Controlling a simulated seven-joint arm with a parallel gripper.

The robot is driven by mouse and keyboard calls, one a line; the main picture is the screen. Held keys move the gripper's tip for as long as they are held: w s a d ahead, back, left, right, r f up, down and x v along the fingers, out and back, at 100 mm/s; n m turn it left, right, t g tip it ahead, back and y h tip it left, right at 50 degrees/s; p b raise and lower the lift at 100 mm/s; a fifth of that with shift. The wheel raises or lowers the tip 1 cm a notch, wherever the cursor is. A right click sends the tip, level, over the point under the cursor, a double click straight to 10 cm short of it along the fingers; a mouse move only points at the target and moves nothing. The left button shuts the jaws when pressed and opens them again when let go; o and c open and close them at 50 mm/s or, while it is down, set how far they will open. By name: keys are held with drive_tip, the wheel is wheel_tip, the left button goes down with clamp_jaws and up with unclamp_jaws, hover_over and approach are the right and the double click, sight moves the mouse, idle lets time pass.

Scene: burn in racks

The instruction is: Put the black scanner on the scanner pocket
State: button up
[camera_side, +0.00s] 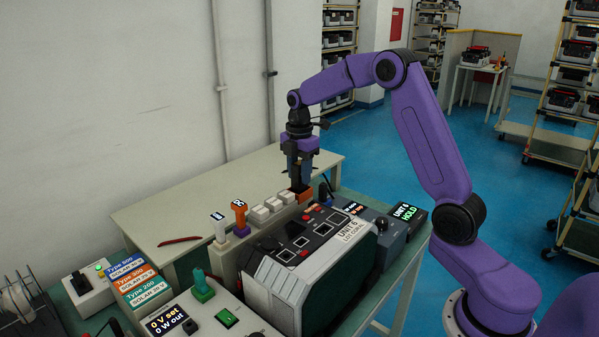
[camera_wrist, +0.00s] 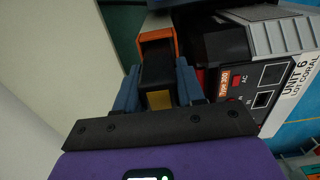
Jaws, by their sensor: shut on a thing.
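The black scanner (camera_wrist: 156,73) is between the two blue fingers of my gripper (camera_wrist: 156,86) in the wrist view, with a yellow patch on its near end. In the side view my gripper (camera_side: 301,180) points straight down, shut on the scanner, whose shape is mostly lost among the dark fingers. An orange-rimmed pocket (camera_side: 306,196) is directly below the fingers, at the far end of the row behind the unit. It also shows in the wrist view (camera_wrist: 170,31), right at the scanner's far end. I cannot tell how far the scanner's end is inside it.
The big black and grey UNIT 6 box (camera_side: 340,236) stands close beside the pocket. White blocks (camera_side: 266,208), an orange-topped holder (camera_side: 240,216) and a white one (camera_side: 220,230) line the same row. The pale table (camera_side: 150,215) behind is mostly clear, with a red tool (camera_side: 180,240).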

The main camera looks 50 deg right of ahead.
drive_tip(key=shift+f, duration=0.15)
drive_tip(key=o, duration=1.1)
drive_tip(key=shift+o, duration=0.2)
wheel_tip(320, 180, up, 12)
drive_tip(key=shift+f, duration=0.2)
drive_tip(key=shift+a+r, duration=0.1)
drive_tip(key=shift+r, duration=0.25)
